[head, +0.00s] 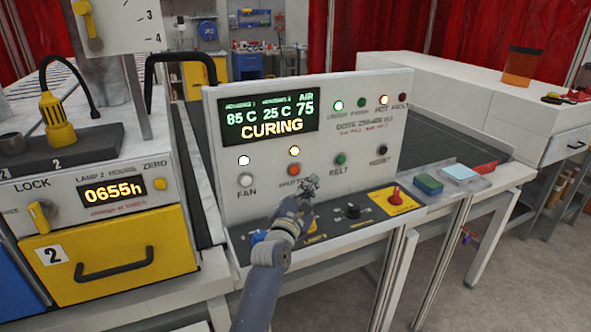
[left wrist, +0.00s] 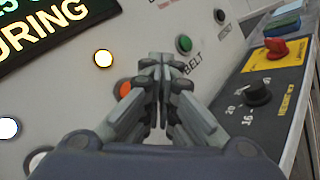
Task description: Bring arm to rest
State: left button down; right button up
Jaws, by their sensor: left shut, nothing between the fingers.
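My left gripper (head: 309,186) is shut and empty in front of the white control panel (head: 235,205). In the head view it is just right of the orange shutter button (head: 293,170) and left of the green belt button (head: 340,159). In the left wrist view its closed fingertips (left wrist: 165,70) point at the panel, between the orange button (left wrist: 125,89) and the green button (left wrist: 184,44). I cannot tell whether the tips touch the panel. My left arm reaches up from the bottom of the head view. My right gripper is not in view.
The panel display (head: 268,122) reads CURING. Below stand a black knob (head: 352,211) and a red switch on a yellow plate (head: 396,196). A yellow drawer (head: 115,256) with a black handle is at left. Open floor (head: 505,265) shows at lower right.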

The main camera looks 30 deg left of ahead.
pick_arm(q)
jog(key=shift+f, duration=0.1)
dwell(0.6)
jog(key=s+d+f+m+g+h, duration=0.2)
jog(key=s+d+f+m+g, duration=0.2)
jog(key=s+f+m, duration=0.5)
jog(key=s+d+f+m+g+h, duration=0.1)
jog(key=s+d+f+m+g, duration=0.25)
jog(key=s+f+m, duration=0.5)
jog(key=s+f+m+g, duration=0.2)
jog(key=s+m+g, duration=0.15)
jog(key=s, duration=0.55)
jog(key=s+f+m+g+y, duration=0.1)
jog(key=s+f+m+g, duration=0.15)
jog(key=s+m, duration=0.4)
jog(key=s+f+m+g, duration=0.2)
jog(key=s+f+m, duration=0.1)
jog(key=s, duration=0.8)
notch_tip(320, 180, down, 30)
jog(key=s+f+m+g+b, duration=0.1)
jog(key=s+g+b, duration=0.1)
jog(key=s+b, duration=0.1)
jog(key=s+a+f+g+b, duration=0.1)
jog(key=s+a+f+b, duration=0.1)
jog(key=s+f, duration=1.4)
jog(key=shift+a+f+y+b, duration=0.3)
jog(key=shift+f+b, duration=0.2)
